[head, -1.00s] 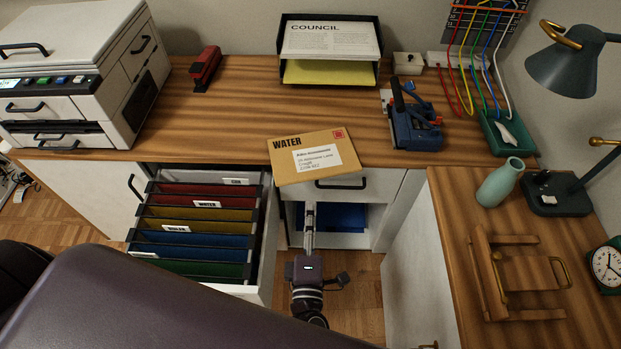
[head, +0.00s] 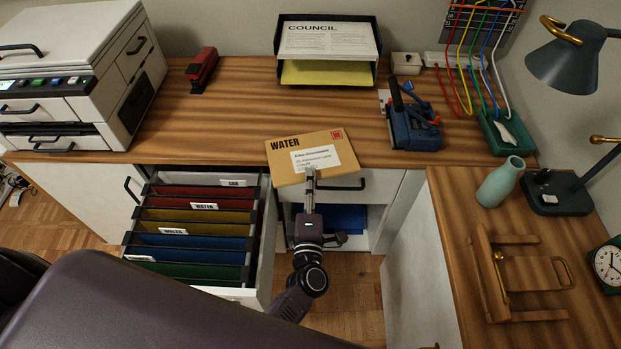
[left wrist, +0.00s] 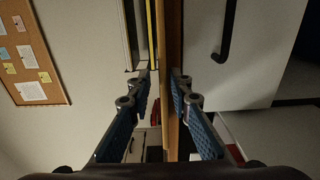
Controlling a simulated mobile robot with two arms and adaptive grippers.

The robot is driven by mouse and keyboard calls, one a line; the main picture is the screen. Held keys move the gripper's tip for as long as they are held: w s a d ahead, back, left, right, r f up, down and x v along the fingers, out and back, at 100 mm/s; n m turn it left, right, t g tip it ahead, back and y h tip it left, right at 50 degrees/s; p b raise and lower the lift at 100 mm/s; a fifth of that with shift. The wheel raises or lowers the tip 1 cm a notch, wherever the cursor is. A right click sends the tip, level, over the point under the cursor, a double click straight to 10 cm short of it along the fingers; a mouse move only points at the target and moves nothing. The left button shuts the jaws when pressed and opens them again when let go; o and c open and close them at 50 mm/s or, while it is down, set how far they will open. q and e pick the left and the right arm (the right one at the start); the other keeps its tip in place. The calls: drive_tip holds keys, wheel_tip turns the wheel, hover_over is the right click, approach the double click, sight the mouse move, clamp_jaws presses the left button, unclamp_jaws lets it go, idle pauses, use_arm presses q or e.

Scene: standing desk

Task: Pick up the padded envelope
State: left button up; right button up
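The padded envelope (head: 290,166), tan with a white label, the word WATER and a red stamp, lies on the desk and sticks out over its front edge above a drawer. My left gripper (head: 310,174) is at the envelope's front edge in the head view. In the left wrist view its fingers (left wrist: 163,74) are apart, one on each side of a thin brown edge. I cannot tell there how much of that edge is envelope and how much is desk. My right gripper is not in view.
An open drawer of coloured hanging files (head: 200,216) is left of my left arm. The desk (head: 235,120) holds a printer (head: 75,75), red stapler (head: 202,68), paper tray (head: 328,82) and blue hole punch (head: 412,126). A side desk (head: 450,225) stands on the right.

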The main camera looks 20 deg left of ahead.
use_arm(q)
clamp_jaws()
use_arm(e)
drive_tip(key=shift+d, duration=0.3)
